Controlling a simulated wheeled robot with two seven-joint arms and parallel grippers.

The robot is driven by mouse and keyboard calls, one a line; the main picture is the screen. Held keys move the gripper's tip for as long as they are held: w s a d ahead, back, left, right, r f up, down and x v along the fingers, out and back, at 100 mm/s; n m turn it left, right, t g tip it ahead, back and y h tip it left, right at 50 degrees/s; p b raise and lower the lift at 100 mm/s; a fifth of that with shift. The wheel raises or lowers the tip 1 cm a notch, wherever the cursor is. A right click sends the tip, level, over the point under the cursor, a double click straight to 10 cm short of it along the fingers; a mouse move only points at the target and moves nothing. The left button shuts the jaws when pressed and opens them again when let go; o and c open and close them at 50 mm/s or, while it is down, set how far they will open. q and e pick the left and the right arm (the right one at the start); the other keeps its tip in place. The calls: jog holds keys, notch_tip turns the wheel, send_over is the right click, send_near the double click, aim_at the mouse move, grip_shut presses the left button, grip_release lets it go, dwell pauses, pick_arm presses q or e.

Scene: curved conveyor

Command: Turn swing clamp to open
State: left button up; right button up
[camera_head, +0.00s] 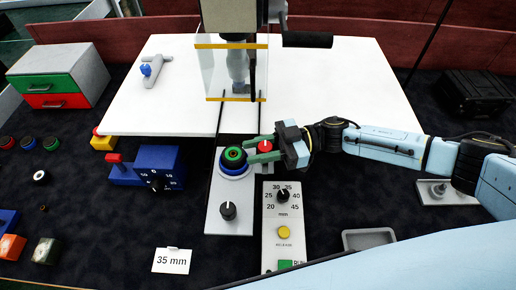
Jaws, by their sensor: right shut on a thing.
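The swing clamp (265,146) has a red top and sits beside a round fixture with stacked green, black and blue rings (234,160). The fixture stands on a light grey plate (229,200) in the middle of the table. My right gripper (270,153) reaches in from the right and is shut on the swing clamp. Its fingers hide much of the clamp, so I cannot tell the exact angle of its arm. My left gripper is not in view.
Behind is a press with a clear guard (220,73) and black handle (307,40). A dial panel (283,232) stands in front, a blue gauge block (150,168) to the left. A grey tray (368,239) lies front right. Dark table is free between panel and tray.

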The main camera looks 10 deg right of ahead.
jog(key=shift+a+r, duration=0.1)
jog(key=o, duration=1)
jog(key=shift+d+b, duration=1.6)
jog(key=shift+d, duration=5.1)
